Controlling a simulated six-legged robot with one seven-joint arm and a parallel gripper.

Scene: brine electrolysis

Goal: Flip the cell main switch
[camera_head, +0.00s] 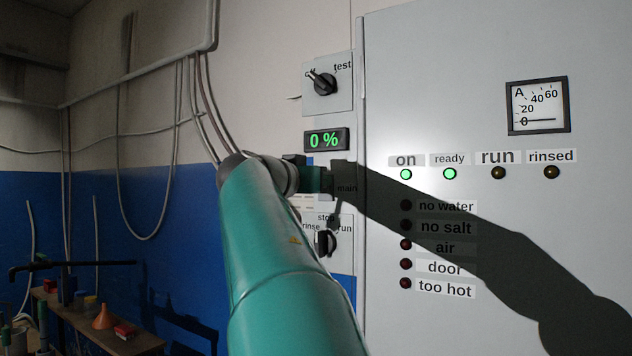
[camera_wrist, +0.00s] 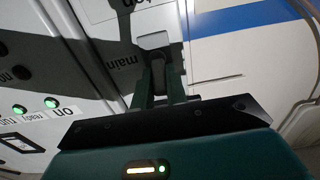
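The cell main switch (camera_wrist: 153,41) shows in the wrist view as a small pale block on the panel, beside the label "main" (camera_wrist: 128,62). My gripper (camera_wrist: 162,65) reaches up to it, with its two dark green fingers close together at the block. I cannot tell whether they grip it or only stand against it. In the head view my gripper (camera_head: 318,180) is at the narrow panel, just left of the "main" label (camera_head: 347,188), and it hides most of the switch.
The green "on" lamp (camera_head: 406,174) and "ready" lamp (camera_head: 450,174) are lit. The display (camera_head: 327,140) reads 0 %. An off/test knob (camera_head: 322,83) is above and a stop/rinse/run knob (camera_head: 326,242) below. The ammeter (camera_head: 538,106) reads about 0.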

